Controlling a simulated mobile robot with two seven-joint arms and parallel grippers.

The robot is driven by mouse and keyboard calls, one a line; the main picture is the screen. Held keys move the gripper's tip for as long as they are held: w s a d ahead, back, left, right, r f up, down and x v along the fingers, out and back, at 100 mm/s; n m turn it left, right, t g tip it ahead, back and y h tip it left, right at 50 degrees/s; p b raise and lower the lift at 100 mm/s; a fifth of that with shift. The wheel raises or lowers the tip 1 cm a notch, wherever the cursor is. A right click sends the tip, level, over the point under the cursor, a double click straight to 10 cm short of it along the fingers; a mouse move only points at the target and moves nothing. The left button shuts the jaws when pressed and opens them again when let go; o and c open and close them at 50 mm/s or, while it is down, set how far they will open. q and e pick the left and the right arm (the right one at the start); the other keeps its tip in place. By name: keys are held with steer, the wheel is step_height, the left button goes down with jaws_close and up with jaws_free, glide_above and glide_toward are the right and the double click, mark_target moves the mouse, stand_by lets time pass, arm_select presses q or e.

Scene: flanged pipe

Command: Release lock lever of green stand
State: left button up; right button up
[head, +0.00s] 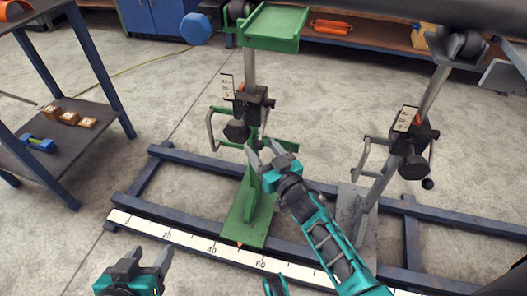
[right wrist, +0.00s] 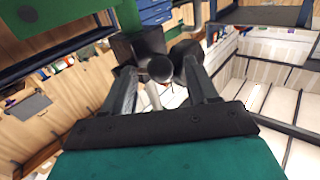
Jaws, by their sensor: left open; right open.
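The green stand (head: 239,212) stands on the blue floor frame, with a grey post and a black clamp block (head: 254,104). Its lock lever (head: 264,124) hangs at the block's right side and ends in a small black ball. My right gripper (head: 263,152) is open just below the block, its fingertips close around the lever's ball end; contact cannot be told. In the right wrist view, dark round parts of the clamp (right wrist: 160,68) show between and beyond the open fingers (right wrist: 160,88). My left gripper (head: 147,260) is open and empty at the lower left, away from the stand.
A grey stand (head: 357,218) with its own clamp and lever (head: 431,160) is to the right. A dark pipe (head: 390,12) crosses above. A ruler strip (head: 190,240) lies along the frame. A side table (head: 70,155) with blocks is at left. Floor between is free.

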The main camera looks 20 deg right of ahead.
jaws_close()
stand_by(0.4)
